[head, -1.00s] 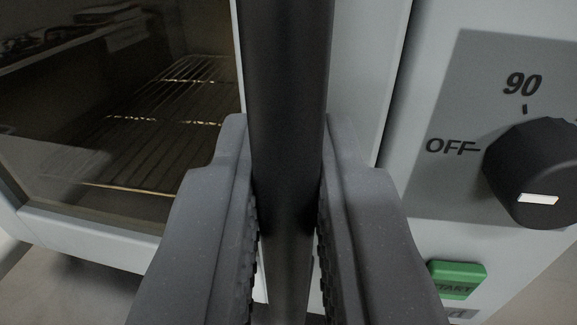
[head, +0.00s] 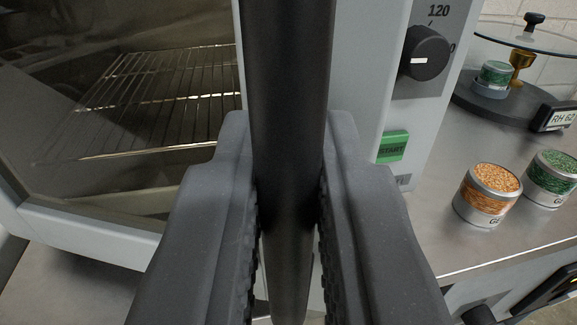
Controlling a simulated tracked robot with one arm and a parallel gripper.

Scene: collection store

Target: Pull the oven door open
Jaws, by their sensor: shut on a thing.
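My gripper (head: 288,190) is in the lower middle of the head view, its two grey fingers on either side of a black upright bar, the oven door handle (head: 290,70). It is shut on this handle, and the handle's lower end shows between the fingers. The oven door (head: 95,227) has a pale frame and a dark glass window at left. A wire rack (head: 165,90) shows through the glass. The door appears to stand partly open from the oven body (head: 365,100); the gap is largely hidden behind the handle and fingers.
The oven's black knob (head: 427,55) and green START button (head: 393,146) are right of the handle. Further right on the steel bench (head: 510,235) stand a jar of orange grains (head: 487,190), a green one (head: 553,178) and a glass-topped round stand (head: 495,110).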

